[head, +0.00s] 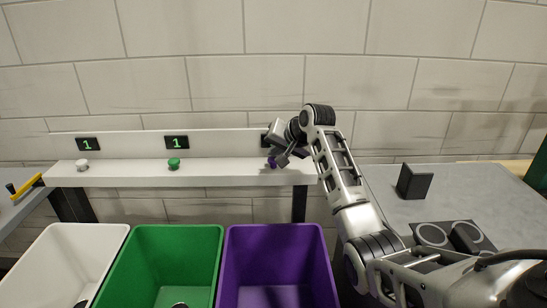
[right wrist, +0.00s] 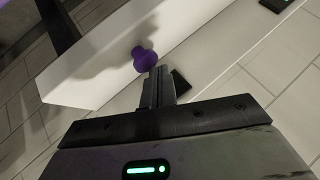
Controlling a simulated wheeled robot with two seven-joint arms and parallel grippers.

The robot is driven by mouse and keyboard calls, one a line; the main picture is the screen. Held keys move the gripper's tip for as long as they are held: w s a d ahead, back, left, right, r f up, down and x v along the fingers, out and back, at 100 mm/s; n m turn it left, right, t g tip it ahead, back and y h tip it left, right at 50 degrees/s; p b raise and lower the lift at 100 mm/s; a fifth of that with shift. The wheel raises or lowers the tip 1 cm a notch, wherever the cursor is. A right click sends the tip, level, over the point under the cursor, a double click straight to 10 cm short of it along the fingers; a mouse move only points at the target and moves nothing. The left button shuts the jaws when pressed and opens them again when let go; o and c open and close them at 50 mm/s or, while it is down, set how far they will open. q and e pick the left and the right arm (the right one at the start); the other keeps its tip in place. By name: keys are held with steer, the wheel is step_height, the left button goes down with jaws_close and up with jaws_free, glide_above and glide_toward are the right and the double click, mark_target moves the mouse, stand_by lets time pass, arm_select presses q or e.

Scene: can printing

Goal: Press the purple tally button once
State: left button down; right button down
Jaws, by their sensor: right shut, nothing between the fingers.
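The purple tally button (head: 271,162) stands at the right end of the white shelf, mostly behind my right gripper (head: 284,158) in the head view. In the right wrist view the purple button (right wrist: 145,58) shows as a round knob right by the fingertips of my right gripper (right wrist: 158,72). The gripper is shut with nothing between its fingers. I cannot tell whether the fingertips touch the button. The display behind the purple button (head: 265,141) is mostly covered by the gripper. My left gripper is not in view.
The white shelf (head: 220,172) also carries a white button (head: 82,165) and a green button (head: 173,163), each below a display reading 1. White (head: 115,236), green (head: 212,236) and purple (head: 312,236) bins stand in front. A grey table (head: 380,185) is at right.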

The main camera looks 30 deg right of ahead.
steer(key=shift+r, duration=0.55)
steer(key=shift+r, duration=0.1)
steer(key=shift+r, duration=2.45)
